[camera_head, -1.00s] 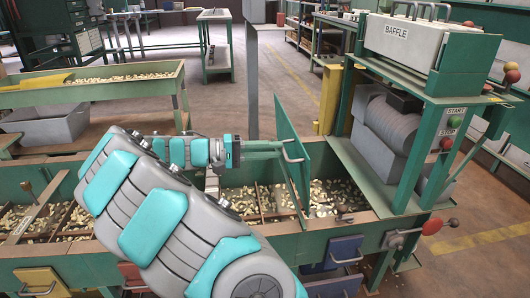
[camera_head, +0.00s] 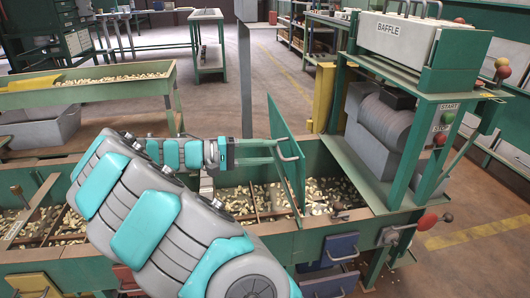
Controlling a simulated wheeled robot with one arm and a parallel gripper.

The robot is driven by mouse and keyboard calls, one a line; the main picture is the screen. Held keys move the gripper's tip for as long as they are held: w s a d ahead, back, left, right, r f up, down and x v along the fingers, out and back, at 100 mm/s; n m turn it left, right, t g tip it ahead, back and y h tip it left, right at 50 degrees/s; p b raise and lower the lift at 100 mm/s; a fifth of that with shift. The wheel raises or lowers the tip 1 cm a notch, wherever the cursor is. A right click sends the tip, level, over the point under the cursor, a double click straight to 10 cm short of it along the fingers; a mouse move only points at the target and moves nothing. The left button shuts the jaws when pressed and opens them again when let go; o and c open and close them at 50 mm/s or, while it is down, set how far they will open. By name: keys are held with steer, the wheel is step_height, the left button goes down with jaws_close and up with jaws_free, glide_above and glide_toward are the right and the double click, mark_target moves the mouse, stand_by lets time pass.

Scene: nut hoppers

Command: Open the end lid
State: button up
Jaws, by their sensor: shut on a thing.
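The end lid (camera_head: 287,135) is a green panel with a grey bar handle (camera_head: 291,156). It stands steeply upright over the right end of the long green hopper trough, so the compartment below it is uncovered. My gripper (camera_head: 271,151) reaches in from the left, its fingers level with the handle. It is shut on the lid's handle; the exact contact is small and partly hidden. My grey and teal arm covers the middle of the trough.
The trough (camera_head: 325,228) holds brass-coloured nuts in divided compartments. A red-knobbed lever (camera_head: 427,221) sticks out at the front right. A second nut trough (camera_head: 80,96) stands behind at left.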

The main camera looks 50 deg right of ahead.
steer(key=shift+a+r, duration=0.1)
steer(key=shift+a, duration=0.05)
stand_by(0.6)
steer(key=v, duration=0.7)
steer(key=shift+w+a, duration=0.25)
steer(key=shift+a, duration=0.05)
steer(key=shift+r, duration=0.1)
